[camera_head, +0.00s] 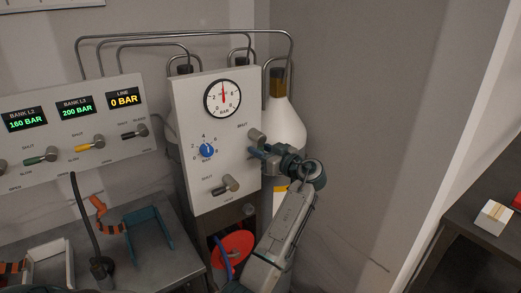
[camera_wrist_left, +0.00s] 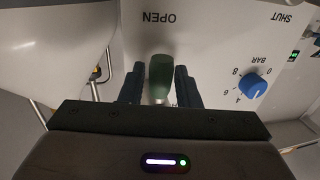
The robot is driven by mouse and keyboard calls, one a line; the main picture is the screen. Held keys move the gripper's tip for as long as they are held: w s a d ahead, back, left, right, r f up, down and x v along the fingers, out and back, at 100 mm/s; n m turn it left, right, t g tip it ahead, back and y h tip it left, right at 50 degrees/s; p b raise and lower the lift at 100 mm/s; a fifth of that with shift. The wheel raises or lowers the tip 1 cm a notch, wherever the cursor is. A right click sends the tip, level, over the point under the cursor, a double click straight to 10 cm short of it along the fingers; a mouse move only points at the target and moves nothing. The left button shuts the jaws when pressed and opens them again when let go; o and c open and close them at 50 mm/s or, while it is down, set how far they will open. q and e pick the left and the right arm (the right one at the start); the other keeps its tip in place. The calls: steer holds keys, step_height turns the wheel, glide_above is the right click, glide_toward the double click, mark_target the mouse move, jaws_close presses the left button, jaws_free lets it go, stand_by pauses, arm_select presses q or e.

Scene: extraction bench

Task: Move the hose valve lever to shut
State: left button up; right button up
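A white panel (camera_head: 217,108) carries a round gauge, a blue knob and two valve levers on its face. The upper lever (camera_head: 256,136) is by a SHUT label at the panel's right edge. My left gripper (camera_head: 259,152) is just below its hub and partly hides it. In the left wrist view a green lever end (camera_wrist_left: 160,77) stands between the two dark fingers of the left gripper (camera_wrist_left: 159,87), near an OPEN label. Narrow gaps show beside it, so the fingers look open around it. My right gripper is not in view.
A lower lever (camera_head: 224,186) sits on the same panel, with a blue knob (camera_head: 207,150) above it. A bank panel (camera_head: 70,125) with several levers and displays is at left. A white gas cylinder (camera_head: 285,125) stands behind. A red disc (camera_head: 233,247) lies below.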

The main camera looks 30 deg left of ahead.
arm_select(q)
steer(key=c, duration=0.5)
steer(key=shift+c, duration=0.2)
